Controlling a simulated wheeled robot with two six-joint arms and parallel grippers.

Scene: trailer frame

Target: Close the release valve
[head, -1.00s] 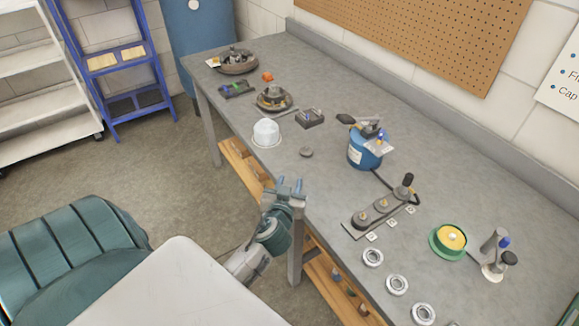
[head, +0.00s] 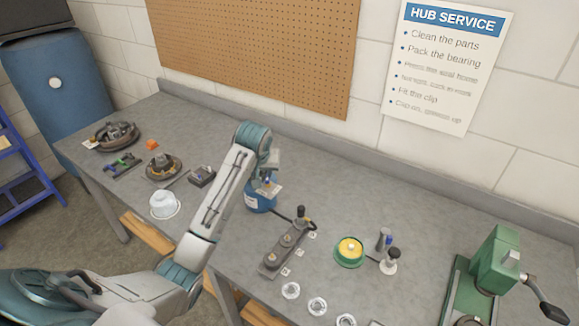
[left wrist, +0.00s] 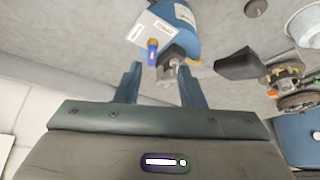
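A blue canister (head: 258,203) with white labels stands on the grey bench, partly hidden behind my left arm. It also shows in the left wrist view (left wrist: 185,25), with a grey metal fitting (left wrist: 172,70) and a small blue knob with a yellow band (left wrist: 152,52) on top. I cannot tell for certain which part is the release valve. My left gripper (left wrist: 160,68) is open and empty. Its fingertips lie to either side of the fitting and knob in that view; no contact is clear. My right gripper is not in view.
A black handle (left wrist: 240,65) sticks out beside the canister. A plate with black-knobbed fittings (head: 283,245) and a green-rimmed yellow tin (head: 349,250) are to the right. A green press (head: 490,265) stands farther right. A white tub (head: 164,205) is left.

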